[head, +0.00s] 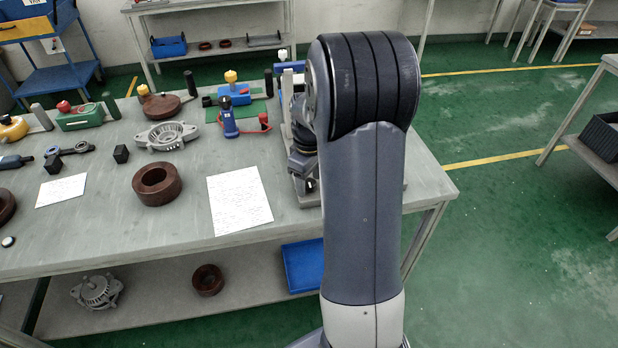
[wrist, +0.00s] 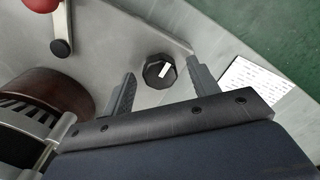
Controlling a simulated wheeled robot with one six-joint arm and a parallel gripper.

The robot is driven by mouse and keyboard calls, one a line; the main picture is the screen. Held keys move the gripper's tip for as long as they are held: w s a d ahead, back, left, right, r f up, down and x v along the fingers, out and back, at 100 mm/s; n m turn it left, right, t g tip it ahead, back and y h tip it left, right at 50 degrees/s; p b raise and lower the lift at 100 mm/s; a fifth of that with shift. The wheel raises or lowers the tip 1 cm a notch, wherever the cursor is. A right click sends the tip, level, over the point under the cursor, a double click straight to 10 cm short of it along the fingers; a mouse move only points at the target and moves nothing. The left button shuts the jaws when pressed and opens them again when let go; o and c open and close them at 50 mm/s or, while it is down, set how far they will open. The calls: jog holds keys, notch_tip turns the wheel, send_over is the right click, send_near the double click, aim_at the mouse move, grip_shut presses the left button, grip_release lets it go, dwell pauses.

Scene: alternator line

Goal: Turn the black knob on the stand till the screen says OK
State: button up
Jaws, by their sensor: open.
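The black knob (wrist: 153,76), many-sided with a white pointer mark, shows in the wrist view on a grey surface. My gripper (wrist: 161,68) is open, with one finger on each side of the knob in the picture. The fingers appear apart from the knob, and the height between them cannot be told.
In the wrist view a brown coil (wrist: 45,92) and a red-ended lever (wrist: 62,32) lie left, and a printed sheet (wrist: 256,82) right. In the head view the workbench (head: 105,235) holds a brown ring (head: 157,198), a metal housing (head: 165,136) and a white paper (head: 239,202).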

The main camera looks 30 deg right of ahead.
jog(key=shift+c, duration=0.3)
jog(key=c, duration=0.9)
jog(key=shift+c, duration=0.2)
jog(key=m, duration=0.5)
jog(key=shift+m, duration=0.4)
jog(key=m, duration=0.5)
jog(key=shift+m, duration=0.4)
jog(key=o, duration=1)
